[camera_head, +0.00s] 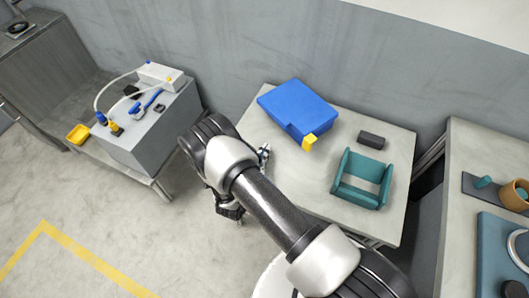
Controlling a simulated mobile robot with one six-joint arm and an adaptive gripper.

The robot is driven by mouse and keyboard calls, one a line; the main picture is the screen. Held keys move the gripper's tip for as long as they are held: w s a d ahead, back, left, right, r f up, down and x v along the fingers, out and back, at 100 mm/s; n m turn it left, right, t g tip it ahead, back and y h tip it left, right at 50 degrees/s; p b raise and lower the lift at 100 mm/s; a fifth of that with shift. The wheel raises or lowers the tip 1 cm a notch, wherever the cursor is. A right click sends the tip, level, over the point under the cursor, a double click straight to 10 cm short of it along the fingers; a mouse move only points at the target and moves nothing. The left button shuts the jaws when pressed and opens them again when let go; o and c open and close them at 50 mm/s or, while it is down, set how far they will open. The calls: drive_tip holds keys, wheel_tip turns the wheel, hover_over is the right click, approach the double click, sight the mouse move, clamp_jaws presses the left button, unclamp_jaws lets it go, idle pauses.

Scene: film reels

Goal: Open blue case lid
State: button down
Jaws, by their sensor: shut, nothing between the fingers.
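The blue case (297,105) stands on the pale table near the wall, right of the picture's middle. Its lid looks closed. A yellow block-like tab (309,143) sticks out at its front right side. My gripper (251,186) is left of and in front of the case, near the table's left edge, and apart from it. The gripper is shut and empty. It is partly hidden behind my own arm.
A teal open holder (362,180) and a dark grey block (371,140) sit on the pale table (398,170), right of the case. A grey box (150,125) with tubes stands on a bench at left. Another table (470,150) is at right.

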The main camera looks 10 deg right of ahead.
wheel_tip(320, 180, up, 9)
drive_tip(key=w+d+p, duration=0.1)
drive_tip(key=p, duration=0.5)
drive_tip(key=shift+d+r, duration=0.2)
drive_tip(key=shift+d, duration=0.2)
drive_tip(key=shift+a, duration=0.1)
drive_tip(key=a+f+v, duration=0.1)
drive_tip(key=f+v, duration=0.1)
drive_tip(key=v, duration=1)
drive_tip(key=shift+a+f, duration=0.2)
drive_tip(key=shift+a, duration=0.05)
idle(0.4)
